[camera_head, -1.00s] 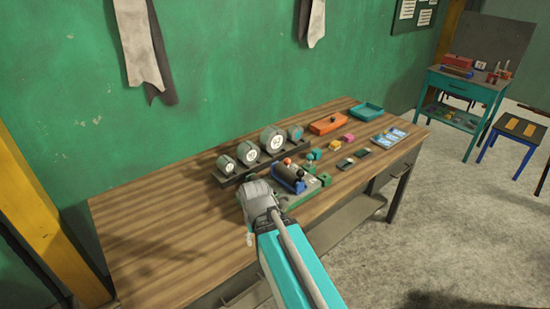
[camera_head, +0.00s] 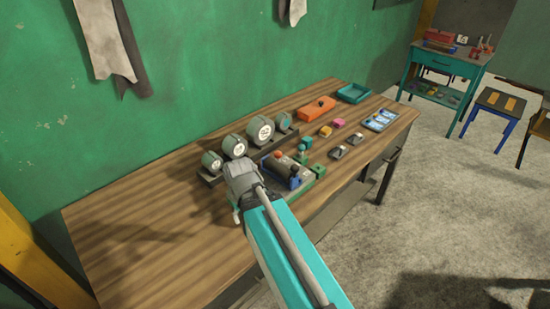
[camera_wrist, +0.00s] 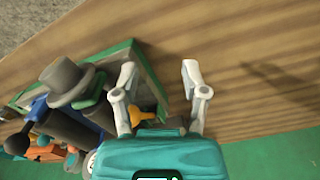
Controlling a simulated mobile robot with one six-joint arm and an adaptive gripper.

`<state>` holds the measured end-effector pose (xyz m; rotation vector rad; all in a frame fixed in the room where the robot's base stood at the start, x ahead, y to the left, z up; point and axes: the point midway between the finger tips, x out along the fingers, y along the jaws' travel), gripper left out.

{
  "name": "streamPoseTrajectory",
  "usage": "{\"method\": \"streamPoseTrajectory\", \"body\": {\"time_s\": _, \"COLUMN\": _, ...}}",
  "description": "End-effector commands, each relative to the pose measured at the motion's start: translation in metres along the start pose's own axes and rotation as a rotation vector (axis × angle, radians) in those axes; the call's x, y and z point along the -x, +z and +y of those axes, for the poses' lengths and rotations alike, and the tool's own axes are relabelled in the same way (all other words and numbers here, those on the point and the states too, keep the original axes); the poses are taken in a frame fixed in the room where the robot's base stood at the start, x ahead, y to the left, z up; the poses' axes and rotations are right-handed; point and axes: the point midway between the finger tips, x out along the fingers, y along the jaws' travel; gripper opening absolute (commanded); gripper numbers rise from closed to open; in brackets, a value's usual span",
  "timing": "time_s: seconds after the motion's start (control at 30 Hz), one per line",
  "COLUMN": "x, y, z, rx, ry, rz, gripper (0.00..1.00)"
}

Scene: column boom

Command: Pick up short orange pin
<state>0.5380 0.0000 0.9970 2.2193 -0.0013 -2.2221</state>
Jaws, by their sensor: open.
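My gripper (camera_wrist: 159,72) is open, its two pale fingers apart above the wooden bench. In the wrist view a small orange piece (camera_wrist: 144,117) shows low between the fingers, nearer the left one and partly covered by my gripper body. It may be the short orange pin, and nothing is gripped. In the head view my gripper (camera_head: 237,214) is at the near left of a green-based fixture (camera_head: 304,190) with a dark cylinder. An orange knob-like top (camera_head: 278,154) shows at the fixture's back; I cannot tell whether it is the same piece.
A grey knob on a post (camera_wrist: 66,82) stands left of the fingers. A row of round gauges (camera_head: 260,130) is behind the fixture. An orange box (camera_head: 317,108), a teal tray (camera_head: 353,93) and small blocks lie to the right. The left bench top (camera_head: 140,230) is clear.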

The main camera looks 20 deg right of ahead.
Motion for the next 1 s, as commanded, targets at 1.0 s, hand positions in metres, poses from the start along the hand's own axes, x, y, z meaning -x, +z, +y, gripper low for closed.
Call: {"method": "streamPoseTrajectory", "body": {"time_s": 1.0, "x": 0.08, "y": -0.181, "z": 0.175, "rx": -0.554, "ry": -0.049, "rz": 0.362, "gripper": 0.87}}
